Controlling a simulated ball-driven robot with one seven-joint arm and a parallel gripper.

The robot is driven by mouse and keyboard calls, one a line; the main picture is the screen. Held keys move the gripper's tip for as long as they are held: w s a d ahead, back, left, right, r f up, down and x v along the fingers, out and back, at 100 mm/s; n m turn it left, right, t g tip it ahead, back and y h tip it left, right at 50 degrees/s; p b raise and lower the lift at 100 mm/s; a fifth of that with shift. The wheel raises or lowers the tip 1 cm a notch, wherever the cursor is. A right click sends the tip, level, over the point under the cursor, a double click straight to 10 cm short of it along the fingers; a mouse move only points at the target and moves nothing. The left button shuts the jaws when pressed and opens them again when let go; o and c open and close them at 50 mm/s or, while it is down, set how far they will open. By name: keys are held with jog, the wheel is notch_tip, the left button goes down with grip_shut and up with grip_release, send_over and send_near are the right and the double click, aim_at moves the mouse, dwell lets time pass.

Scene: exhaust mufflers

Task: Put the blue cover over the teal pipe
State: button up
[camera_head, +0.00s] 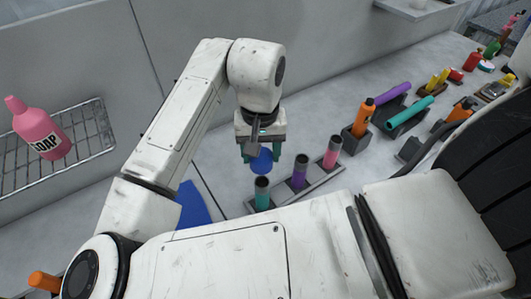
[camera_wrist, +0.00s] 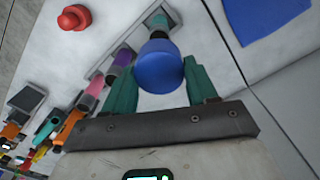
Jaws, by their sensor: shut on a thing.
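My gripper (camera_head: 262,156) is shut on the blue cover (camera_head: 262,163), a round cap held between its teal fingers above the counter. The teal pipe (camera_head: 262,195) stands upright with a dark top at the left end of a grey rack (camera_head: 325,181). In the head view the cover is just above and behind the pipe's top, with a gap between them. In the wrist view the cover (camera_wrist: 159,66) hides part of the pipe (camera_wrist: 162,22); I cannot tell their exact spacing.
A purple pipe (camera_head: 299,171) and a pink pipe (camera_head: 332,152) stand in the same rack. A blue sheet (camera_head: 194,206) lies left. An orange bottle (camera_head: 363,117) and a separate lying teal cylinder (camera_head: 409,112) are right. A pink soap bottle (camera_head: 42,132) sits on a wire shelf.

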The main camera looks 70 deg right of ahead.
jog(key=b, duration=0.5)
send_over(262, 180)
jog(key=shift+a+f, duration=0.1)
jog(key=shift+f, duration=2.85)
jog(key=shift+f+b, duration=1.3)
jog(key=shift+f, duration=0.9)
jog(key=o, duration=1.1)
jog(key=shift+c, duration=0.2)
notch_tip(262, 180, up, 11)
jog(key=shift+f, duration=0.1)
